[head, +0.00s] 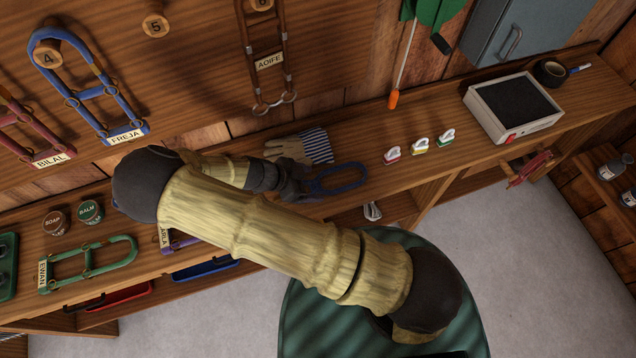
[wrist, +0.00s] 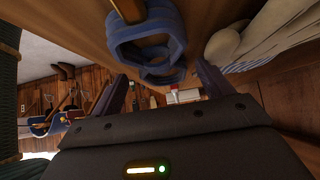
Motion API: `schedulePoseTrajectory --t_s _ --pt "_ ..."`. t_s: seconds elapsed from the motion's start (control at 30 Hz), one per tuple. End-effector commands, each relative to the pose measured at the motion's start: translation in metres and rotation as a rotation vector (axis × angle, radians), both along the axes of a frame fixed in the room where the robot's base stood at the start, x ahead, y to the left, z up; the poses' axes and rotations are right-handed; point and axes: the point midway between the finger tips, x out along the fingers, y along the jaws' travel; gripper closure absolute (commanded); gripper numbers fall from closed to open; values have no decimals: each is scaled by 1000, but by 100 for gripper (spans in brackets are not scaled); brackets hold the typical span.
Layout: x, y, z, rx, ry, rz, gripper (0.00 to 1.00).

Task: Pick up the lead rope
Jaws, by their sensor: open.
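A blue looped coil (head: 340,179), which looks like the lead rope, lies on the wooden bench top near its front edge. In the wrist view the coil (wrist: 147,50) shows as thick blue loops with a tan piece at its upper end. My gripper (head: 304,184) is low over the bench at the coil's left end. In the wrist view my gripper (wrist: 163,74) has its fingers apart, with the near end of the coil showing between and beyond the tips. I cannot tell whether the fingers touch it. My arm hides part of the bench.
A beige glove with a striped cuff (head: 312,147) lies just behind the coil. Small brushes (head: 420,145) and a grey tray (head: 514,106) stand to the right. Halters hang on the wall, including a blue one (head: 92,90). A red item (head: 530,168) hangs at the bench's right front.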

Motion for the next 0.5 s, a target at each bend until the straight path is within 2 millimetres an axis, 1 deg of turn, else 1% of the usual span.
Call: schedulePoseTrajectory --t_s 0.03,0.17,0.5 --pt "1 -6 -4 -4 2 -1 21" --pt "3 -14 -13 -1 1 0 21" --pt "4 -14 -15 0 1 1 21"
